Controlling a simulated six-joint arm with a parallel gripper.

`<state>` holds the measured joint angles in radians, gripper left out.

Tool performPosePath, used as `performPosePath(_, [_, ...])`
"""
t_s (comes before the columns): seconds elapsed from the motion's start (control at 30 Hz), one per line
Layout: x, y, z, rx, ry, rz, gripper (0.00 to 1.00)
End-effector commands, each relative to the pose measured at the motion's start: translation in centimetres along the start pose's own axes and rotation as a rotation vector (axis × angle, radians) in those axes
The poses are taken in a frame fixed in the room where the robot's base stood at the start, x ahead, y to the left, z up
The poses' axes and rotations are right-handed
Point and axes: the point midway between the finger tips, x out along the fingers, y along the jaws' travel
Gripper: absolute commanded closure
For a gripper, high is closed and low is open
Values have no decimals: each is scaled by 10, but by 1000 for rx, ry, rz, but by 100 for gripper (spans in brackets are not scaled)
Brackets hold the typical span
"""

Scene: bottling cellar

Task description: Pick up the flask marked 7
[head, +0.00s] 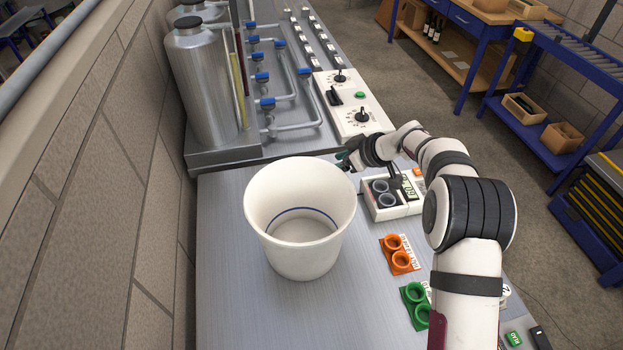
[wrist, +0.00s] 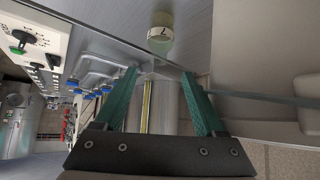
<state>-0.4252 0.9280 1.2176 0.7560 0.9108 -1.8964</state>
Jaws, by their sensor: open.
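The flask marked 7 (wrist: 160,38) shows in the wrist view at the top middle. It is small and pale yellow-green, with a round white top bearing a dark 7. In the head view I cannot make it out; the bucket or my arm may hide it. My gripper (wrist: 160,72) has green fingers spread apart, with nothing between them. The flask lies beyond the fingertips, apart from them and roughly in line with the gap. In the head view my gripper (head: 346,159) is just past the bucket's right rim, partly hidden.
A large white bucket (head: 300,235) stands beside my gripper and fills the wrist view's right side (wrist: 262,60). A grey-cup station (head: 385,212), an orange holder (head: 392,262) and a green holder (head: 407,293) line the bench's right. Steel tanks with blue-valved pipes (head: 205,85) stand behind.

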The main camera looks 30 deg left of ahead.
Motion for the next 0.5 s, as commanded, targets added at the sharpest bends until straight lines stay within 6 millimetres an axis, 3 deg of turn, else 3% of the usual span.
performPosePath(0.4, [73,1,-6,0,-1,-1,28])
performPosePath(0.5, [82,1,-6,1,0,0,28])
